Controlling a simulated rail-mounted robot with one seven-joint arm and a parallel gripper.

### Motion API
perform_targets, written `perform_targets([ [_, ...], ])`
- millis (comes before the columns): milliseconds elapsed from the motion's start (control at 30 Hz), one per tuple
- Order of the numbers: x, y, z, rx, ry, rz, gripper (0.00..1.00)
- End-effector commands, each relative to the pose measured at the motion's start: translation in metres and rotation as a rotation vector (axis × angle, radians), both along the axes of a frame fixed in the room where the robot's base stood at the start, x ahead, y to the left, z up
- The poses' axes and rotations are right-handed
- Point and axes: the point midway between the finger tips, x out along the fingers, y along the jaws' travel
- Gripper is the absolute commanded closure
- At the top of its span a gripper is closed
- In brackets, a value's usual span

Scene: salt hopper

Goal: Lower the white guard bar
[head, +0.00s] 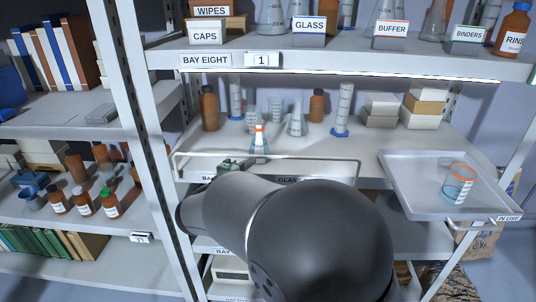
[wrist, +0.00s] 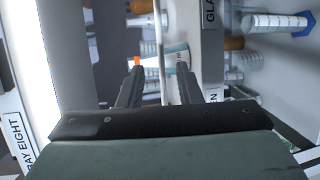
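The white guard bar (head: 310,158) is a thin long frame standing up along the front edge of the middle shelf, above the shelf labels. In the wrist view, which is turned sideways, the bar (wrist: 159,45) runs as a thin upright line between my fingers. My gripper (head: 230,165) is at the left part of the bar, partly hidden by my arm. In the wrist view my gripper (wrist: 159,70) is open, one finger on each side of the bar, with gaps showing. I cannot tell how deep the bar sits between them.
A small flask with an orange band (head: 259,140) stands just behind the bar. Brown bottles, cylinders and boxes (head: 382,104) stand farther back. A grey tray (head: 400,185) with an orange-banded beaker (head: 458,185) juts out at right. The upper shelf (head: 400,64) overhangs.

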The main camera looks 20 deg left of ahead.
Motion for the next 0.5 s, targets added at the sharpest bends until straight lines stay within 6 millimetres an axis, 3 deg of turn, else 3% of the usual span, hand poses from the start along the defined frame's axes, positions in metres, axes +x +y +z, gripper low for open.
perform_targets([
  [300, 0.070, -0.012, -0.013, -0.003, 0.001, -0.005, 0.68],
  [500, 0.104, -0.016, -0.019, -0.003, 0.002, -0.004, 0.68],
])
